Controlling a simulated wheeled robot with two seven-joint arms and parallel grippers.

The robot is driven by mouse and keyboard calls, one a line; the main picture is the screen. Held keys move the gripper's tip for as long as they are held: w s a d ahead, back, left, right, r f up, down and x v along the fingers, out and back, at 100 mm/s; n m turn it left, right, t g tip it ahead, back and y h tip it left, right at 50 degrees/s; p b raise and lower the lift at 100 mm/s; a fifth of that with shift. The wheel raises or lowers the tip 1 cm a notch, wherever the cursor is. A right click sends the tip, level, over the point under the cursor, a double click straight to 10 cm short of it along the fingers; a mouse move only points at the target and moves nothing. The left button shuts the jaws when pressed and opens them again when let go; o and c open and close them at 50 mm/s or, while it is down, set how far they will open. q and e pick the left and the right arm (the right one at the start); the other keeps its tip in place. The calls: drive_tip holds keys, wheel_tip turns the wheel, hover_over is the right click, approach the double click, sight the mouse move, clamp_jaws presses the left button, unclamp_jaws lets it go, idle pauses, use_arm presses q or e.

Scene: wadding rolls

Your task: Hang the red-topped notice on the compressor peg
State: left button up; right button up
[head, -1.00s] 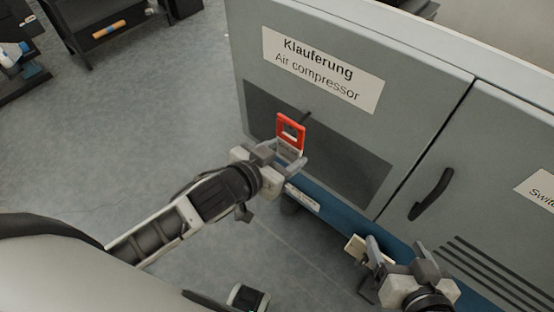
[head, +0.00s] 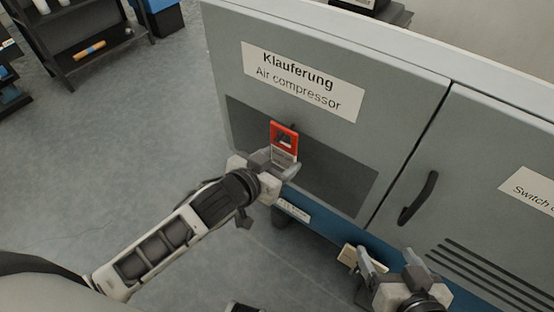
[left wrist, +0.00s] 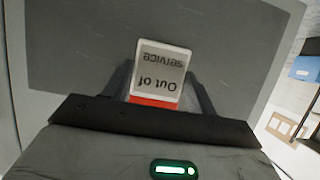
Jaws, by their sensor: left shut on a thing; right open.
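The notice (head: 284,137) has a red top with an opening in it and a pale lower part. In the left wrist view its pale face (left wrist: 160,72) reads "Out of service", upside down, with the red end towards the gripper. My left gripper (head: 279,165) is shut on the lower part and holds the notice upright before the compressor cabinet's dark panel (head: 330,170). The peg (head: 294,127) shows as a small dark bit beside the notice's upper right corner; I cannot tell whether they touch. My right gripper (head: 390,260) is open and empty, low in front of the cabinet.
The grey cabinet (head: 400,110) carries an "Air compressor" label (head: 302,81). To the right are a dark door handle (head: 418,198) and another label (head: 533,188). A dark shelf (head: 85,40) stands far left; the floor between is clear.

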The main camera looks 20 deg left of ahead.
use_arm(q)
drive_tip(key=o, duration=1)
drive_tip(key=shift+o, duration=0.3)
drive_tip(key=shift+s+a+r, duration=0.15)
drive_tip(key=shift+s, duration=0.3)
drive_tip(key=p+v, duration=0.1)
drive_tip(key=v, duration=1.4)
drive_tip(key=shift+p, duration=0.35)
drive_tip(key=shift+r, duration=0.1)
